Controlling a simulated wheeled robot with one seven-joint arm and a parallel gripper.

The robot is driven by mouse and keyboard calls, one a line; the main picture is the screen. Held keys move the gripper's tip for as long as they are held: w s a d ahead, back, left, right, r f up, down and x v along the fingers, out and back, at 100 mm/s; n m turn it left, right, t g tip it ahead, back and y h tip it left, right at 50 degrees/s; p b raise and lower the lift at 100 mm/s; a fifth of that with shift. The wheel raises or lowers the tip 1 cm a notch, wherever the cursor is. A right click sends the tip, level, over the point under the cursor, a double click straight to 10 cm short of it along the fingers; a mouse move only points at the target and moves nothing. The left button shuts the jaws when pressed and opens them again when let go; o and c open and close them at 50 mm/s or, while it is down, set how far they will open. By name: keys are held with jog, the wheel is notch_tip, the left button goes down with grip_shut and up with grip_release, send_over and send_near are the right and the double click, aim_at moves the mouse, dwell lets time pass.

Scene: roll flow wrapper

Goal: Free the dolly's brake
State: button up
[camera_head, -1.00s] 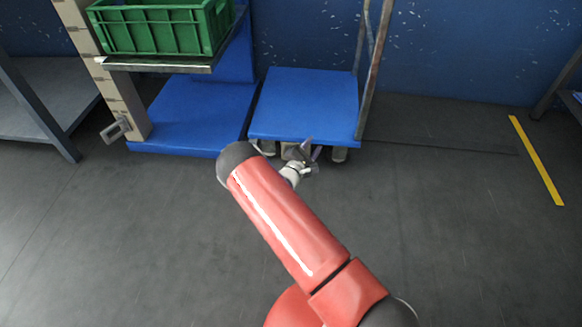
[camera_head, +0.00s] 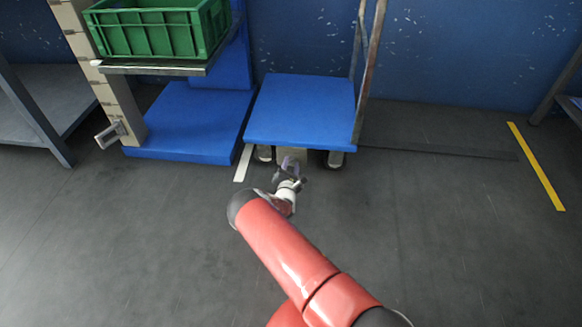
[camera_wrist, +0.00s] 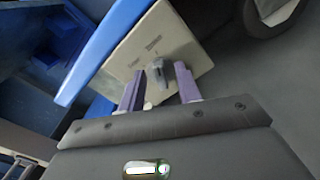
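The dolly (camera_head: 300,108) has a blue deck, metal posts at its right side and dark wheels. In the wrist view, a beige panel (camera_wrist: 190,52) with small dark labels sits beside the blue edge. A grey lever or knob (camera_wrist: 157,72) stands on this panel, probably the brake control. My gripper (camera_head: 291,163) is low at the dolly's near edge. In the wrist view my gripper (camera_wrist: 158,80) has its two purple fingers apart, with the lever showing between them. I cannot tell whether either finger touches it. The lever's setting is too small to read.
A blue lift platform (camera_head: 185,125) stands left of the dolly, with a green crate (camera_head: 160,28) on its raised shelf. A dolly wheel (camera_wrist: 275,12) is close by in the wrist view. A grey table (camera_head: 45,100) is far left. The floor in front is clear.

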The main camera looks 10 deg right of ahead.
jog(key=shift+w, duration=0.15)
grip_shut()
jog(key=shift+n, duration=0.4)
jog(key=n+b, duration=0.1)
jog(key=n, duration=0.4)
jog(key=shift+a, duration=0.15)
jog(key=n, duration=0.6)
jog(key=shift+w+a+b, duration=0.1)
jog(key=shift+a+b, duration=0.05)
jog(key=shift+b, duration=0.15)
dwell(0.4)
